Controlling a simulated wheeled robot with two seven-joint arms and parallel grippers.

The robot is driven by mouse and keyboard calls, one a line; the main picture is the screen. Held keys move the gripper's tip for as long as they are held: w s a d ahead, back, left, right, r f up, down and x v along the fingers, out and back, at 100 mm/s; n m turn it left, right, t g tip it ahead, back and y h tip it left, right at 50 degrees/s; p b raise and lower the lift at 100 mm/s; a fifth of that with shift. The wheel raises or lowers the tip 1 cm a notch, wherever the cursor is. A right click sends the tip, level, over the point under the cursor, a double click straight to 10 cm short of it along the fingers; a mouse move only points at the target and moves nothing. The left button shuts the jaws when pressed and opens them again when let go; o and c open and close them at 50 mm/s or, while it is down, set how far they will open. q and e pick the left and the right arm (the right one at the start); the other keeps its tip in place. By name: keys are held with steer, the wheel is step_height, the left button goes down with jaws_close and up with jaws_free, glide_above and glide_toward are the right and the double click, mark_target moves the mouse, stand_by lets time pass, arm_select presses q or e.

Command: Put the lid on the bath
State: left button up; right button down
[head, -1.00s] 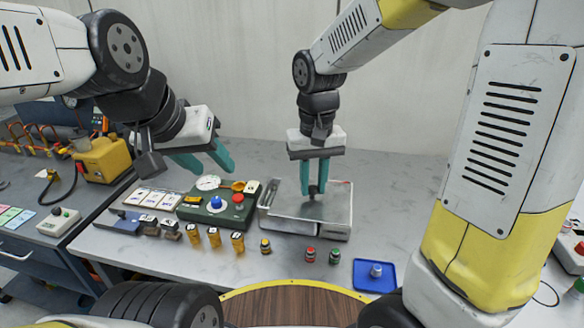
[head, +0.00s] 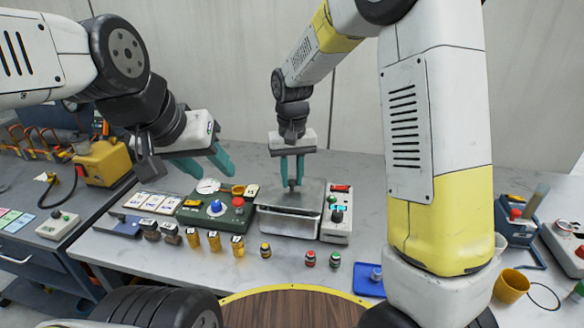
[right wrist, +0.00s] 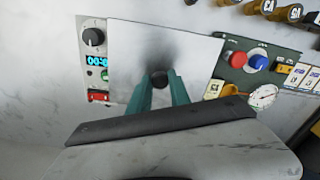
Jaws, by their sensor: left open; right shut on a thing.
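My right gripper (head: 292,184) is shut on the dark knob of a flat grey metal lid (head: 270,195). The lid also shows in the right wrist view (right wrist: 135,60), with the knob (right wrist: 159,79) between the teal fingers. The lid lies level over the metal bath (head: 286,226), whose front wall shows beneath it. The bath's opening is hidden by the lid. I cannot tell whether the lid touches the rim or hangs just above it. My left gripper (head: 205,160) is open and empty, above and behind the green box, left of the bath.
A control panel (head: 337,222) with a knob and lit display stands against the bath's right side. A green box (head: 217,208) with a gauge stands to the left. Several small bottles (head: 214,241) stand in front. A blue tray (head: 369,281) lies at front right.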

mark_target(292, 181)
steer(key=shift+f, duration=0.55)
steer(key=c, duration=1.2)
jaws_free()
step_height(292, 181, up, 13)
steer(key=s+d+r+t+y, duration=0.1)
steer(key=s+d+r+t, duration=0.1)
steer(key=s+d, duration=0.5)
steer(key=s+d+r+m+t+y, duration=0.1)
steer(key=s+d+t, duration=0.3)
steer(key=s+d, duration=0.3)
steer(key=shift+s+r+m, duration=0.3)
steer(key=shift+s+r, duration=0.1)
steer(key=shift+s, duration=2.2)
